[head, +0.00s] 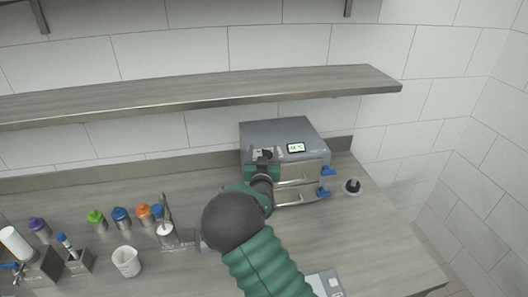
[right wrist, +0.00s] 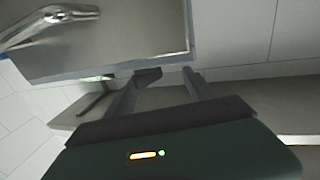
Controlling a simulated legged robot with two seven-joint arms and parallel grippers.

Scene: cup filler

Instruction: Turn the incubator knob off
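The incubator (head: 285,132) is a grey box with a lit display (head: 296,147), standing at the back of the counter under the shelf. My right gripper (head: 262,160) is at the left part of its front, near the display. In the right wrist view the two dark fingers of my right gripper (right wrist: 155,82) stand apart, with a small dark piece (right wrist: 148,76), possibly the knob, between them. I cannot tell whether the fingers touch it. In the head view my gripper and arm cover much of that spot. My left gripper is not in view.
The incubator's door handles (head: 295,196) and blue latches (head: 324,192) are just right of my arm. A grey shelf (head: 200,95) runs above. Several coloured-cap bottles, a white beaker (head: 126,261) and racks stand at left. A dark-topped round item (head: 352,186) sits right of the incubator.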

